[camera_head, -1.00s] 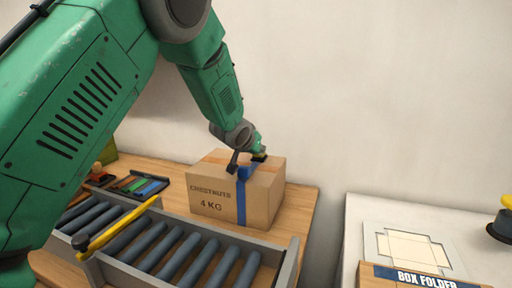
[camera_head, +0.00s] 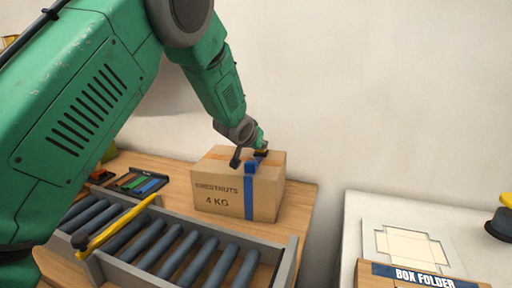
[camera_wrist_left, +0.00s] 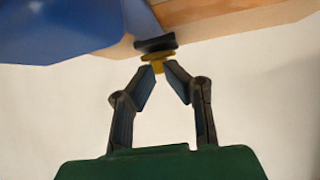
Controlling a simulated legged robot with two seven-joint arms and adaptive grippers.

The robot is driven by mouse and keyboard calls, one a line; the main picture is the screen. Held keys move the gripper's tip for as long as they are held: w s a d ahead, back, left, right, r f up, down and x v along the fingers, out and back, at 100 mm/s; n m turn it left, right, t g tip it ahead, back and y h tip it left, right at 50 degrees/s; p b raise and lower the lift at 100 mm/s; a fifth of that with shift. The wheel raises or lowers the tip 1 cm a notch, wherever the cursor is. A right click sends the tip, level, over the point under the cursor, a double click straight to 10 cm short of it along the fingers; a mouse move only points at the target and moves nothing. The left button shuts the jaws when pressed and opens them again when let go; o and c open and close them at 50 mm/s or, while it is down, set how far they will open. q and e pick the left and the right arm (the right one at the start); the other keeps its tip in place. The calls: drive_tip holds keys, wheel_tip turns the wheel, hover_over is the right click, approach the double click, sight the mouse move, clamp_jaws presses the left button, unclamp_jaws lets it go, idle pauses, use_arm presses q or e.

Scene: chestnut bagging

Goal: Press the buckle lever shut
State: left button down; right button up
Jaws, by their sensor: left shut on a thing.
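A cardboard box (camera_head: 219,200) marked "CHESTNUTS 4 KG" stands on the wooden table. A blue strap (camera_head: 249,197) runs down its front, with a blue buckle (camera_head: 251,168) at the top front edge. My left gripper (camera_head: 256,155) is at the box top, just behind the buckle. In the left wrist view its fingers (camera_wrist_left: 158,71) close on a small yellow piece (camera_wrist_left: 158,57) under a dark pad, perhaps the lever's end. A large blurred blue surface (camera_wrist_left: 65,30) fills the upper left there. Whether the lever is down cannot be told. My right gripper is not in view.
A roller conveyor (camera_head: 170,248) with a yellow bar (camera_head: 115,228) lies in front of the box. A tray of coloured strips (camera_head: 140,183) is to the left. A white table with a "BOX FOLDER" station (camera_head: 420,278) stands at the right, beyond a gap.

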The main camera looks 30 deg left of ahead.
sight(247, 161)
use_arm(q)
drive_tip(key=r+p, duration=0.2)
drive_tip(key=r, duration=0.1)
drive_tip(key=r+p, duration=0.1)
drive_tip(key=p, duration=0.1)
drive_tip(key=shift+w+a+r, duration=0.2)
drive_tip(key=shift+w, duration=0.1)
drive_tip(key=s+d, duration=0.1)
drive_tip(key=s, duration=0.2)
drive_tip(key=s+d+f+b, duration=0.1)
drive_tip(key=s, duration=0.2)
drive_tip(key=s+d+f, duration=0.1)
drive_tip(key=s, duration=0.2)
drive_tip(key=shift+f, duration=0.1)
drive_tip(key=shift+s, duration=0.2)
drive_tip(key=shift+a, duration=0.1)
drive_tip(key=shift+a+f, duration=0.1)
drive_tip(key=shift+a, duration=0.05)
